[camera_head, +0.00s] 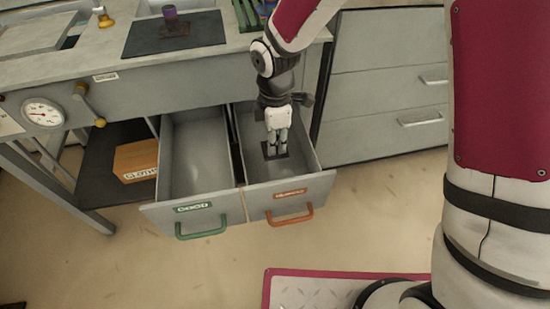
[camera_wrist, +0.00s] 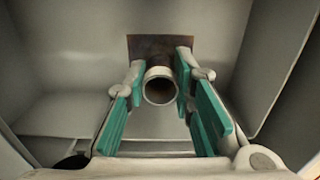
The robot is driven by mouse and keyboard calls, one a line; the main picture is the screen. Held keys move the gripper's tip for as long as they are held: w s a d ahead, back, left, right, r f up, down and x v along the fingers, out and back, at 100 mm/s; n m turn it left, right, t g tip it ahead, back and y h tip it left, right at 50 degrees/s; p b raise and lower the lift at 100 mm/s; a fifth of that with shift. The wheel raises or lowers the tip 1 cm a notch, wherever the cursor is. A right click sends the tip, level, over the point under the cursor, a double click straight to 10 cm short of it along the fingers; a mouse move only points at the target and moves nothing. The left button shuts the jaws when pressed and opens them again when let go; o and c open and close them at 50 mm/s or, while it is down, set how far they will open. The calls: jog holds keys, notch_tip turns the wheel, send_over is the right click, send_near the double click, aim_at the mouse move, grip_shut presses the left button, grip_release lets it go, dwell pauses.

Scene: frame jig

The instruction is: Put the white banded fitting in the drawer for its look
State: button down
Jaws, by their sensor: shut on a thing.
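The white banded fitting shows in the wrist view (camera_wrist: 159,73) as a pale round tube on a dark brown square plate. My gripper (camera_wrist: 166,80) is shut on its tube, with a green-padded finger on each side. In the head view my gripper (camera_head: 276,143) points down inside the open right drawer (camera_head: 301,183), which has an orange label and handle. The dark plate of the fitting (camera_head: 270,156) shows below the fingers; I cannot tell if it touches the drawer floor. The open left drawer (camera_head: 192,165) has a green label and handle and looks empty.
A purple fitting (camera_head: 172,22) stands on a dark mat (camera_head: 145,38) on the bench. A green rack (camera_head: 249,14) is right of it. An orange-brown box (camera_head: 135,160) sits on the lower shelf. Drawer walls stand close around my gripper. A red-edged plate (camera_head: 320,288) lies on the floor.

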aim_at(275, 164)
jog(key=shift+f+b, duration=1.2)
jog(key=shift+f, duration=1.85)
jog(key=shift+f, duration=0.15)
jog(key=c, duration=1.4)
grip_release()
jog(key=shift+o, duration=0.2)
notch_tip(275, 164, up, 12)
jog(key=p, duration=0.5)
jog(key=shift+r, duration=0.2)
